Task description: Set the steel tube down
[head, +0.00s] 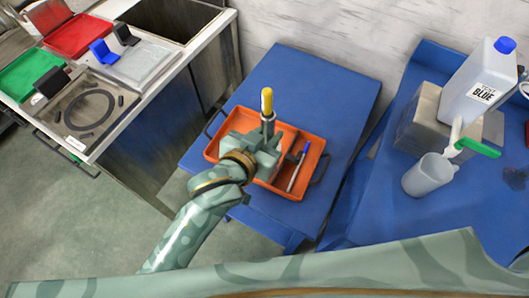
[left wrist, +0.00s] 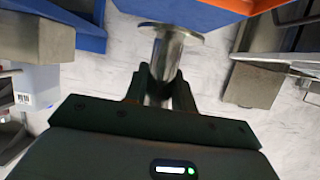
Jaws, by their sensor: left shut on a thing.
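My left gripper (head: 260,139) is shut on the steel tube (head: 268,123). My right gripper is not in view.
The tray lies on a blue table (head: 312,82) and holds a blue-tipped pen-like item (head: 299,168). The table behind the tray is clear. At right, another blue table holds a white jug (head: 483,84) and a grey cup (head: 428,175). A bench with colored trays (head: 78,36) stands at left.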

